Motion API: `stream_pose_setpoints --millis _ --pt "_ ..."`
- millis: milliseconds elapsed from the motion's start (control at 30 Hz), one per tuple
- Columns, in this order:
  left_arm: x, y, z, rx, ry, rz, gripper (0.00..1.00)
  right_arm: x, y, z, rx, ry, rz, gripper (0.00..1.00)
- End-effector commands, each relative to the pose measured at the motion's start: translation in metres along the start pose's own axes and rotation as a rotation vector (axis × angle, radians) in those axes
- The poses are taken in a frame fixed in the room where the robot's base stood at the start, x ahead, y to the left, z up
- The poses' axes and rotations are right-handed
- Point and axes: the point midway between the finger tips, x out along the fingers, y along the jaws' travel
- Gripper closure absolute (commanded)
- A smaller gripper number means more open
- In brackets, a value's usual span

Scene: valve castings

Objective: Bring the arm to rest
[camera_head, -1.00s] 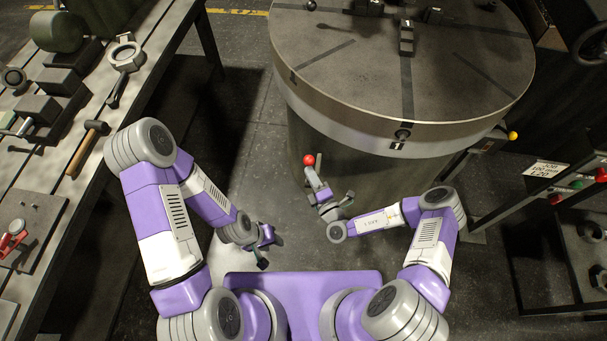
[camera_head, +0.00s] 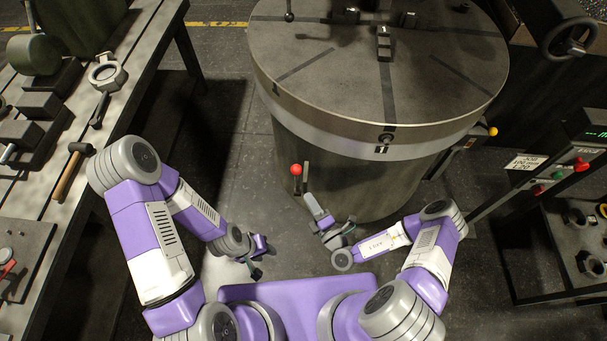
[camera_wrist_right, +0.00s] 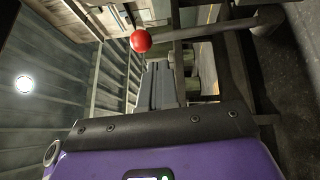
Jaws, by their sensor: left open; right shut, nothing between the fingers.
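My right arm comes in from the lower right in the head view. Its gripper (camera_head: 314,203) is shut and empty, low beside the base of the round table. In the right wrist view its fingers (camera_wrist_right: 160,85) are together, pointing away from the camera. A red ball knob (camera_head: 296,169) stands just beyond the right gripper, apart from it. It also shows in the right wrist view (camera_wrist_right: 141,40), above and left of the fingers. My left gripper (camera_head: 258,259) is open and empty over the floor, left of the right gripper.
The round table (camera_head: 440,85) stands ahead with dark blocks on top. A workbench (camera_head: 150,50) with a hammer (camera_head: 72,170) and castings runs along the left. A panel (camera_head: 570,165) with buttons and a handwheel (camera_head: 567,38) are on the right. Bare floor (camera_head: 225,150) lies between bench and table.

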Motion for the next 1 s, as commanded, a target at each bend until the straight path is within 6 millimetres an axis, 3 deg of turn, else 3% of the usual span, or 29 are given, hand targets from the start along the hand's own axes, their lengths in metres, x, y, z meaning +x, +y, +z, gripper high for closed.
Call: stream_pose_setpoints --millis 200,267,367,500,600,700,800,900,1000 --pt "0.0 0.0 0.0 0.0 0.0 0.0 0.58 -0.002 0.006 -0.012 -0.031 0.067 0.018 1.0" --pt "0.0 0.0 0.0 0.0 0.0 0.0 0.58 -0.003 0.014 -0.029 -0.079 0.164 0.042 1.0" --pt "0.0 0.0 0.0 0.0 0.0 0.0 0.58 -0.016 0.031 -0.073 -0.227 0.429 0.117 1.0" --pt "0.0 0.0 0.0 0.0 0.0 0.0 0.58 -0.068 0.041 -0.136 -0.553 0.891 0.279 1.0" --pt "0.0 0.0 0.0 0.0 0.0 0.0 0.58 -0.118 0.034 -0.158 -0.802 1.2 0.416 1.0" --pt "0.0 0.0 0.0 0.0 0.0 0.0 0.58 -0.165 0.019 -0.157 -1.063 1.478 0.565 1.0" --pt "0.0 0.0 0.0 0.0 0.0 0.0 0.58 -0.197 -0.001 -0.136 -1.354 1.714 0.731 1.0" --pt "0.0 0.0 0.0 0.0 0.0 0.0 0.58 -0.208 -0.018 -0.103 -1.677 1.892 0.914 1.0" --pt "0.0 0.0 0.0 0.0 0.0 0.0 0.58 -0.198 -0.027 -0.071 -1.997 1.989 1.097 1.0"
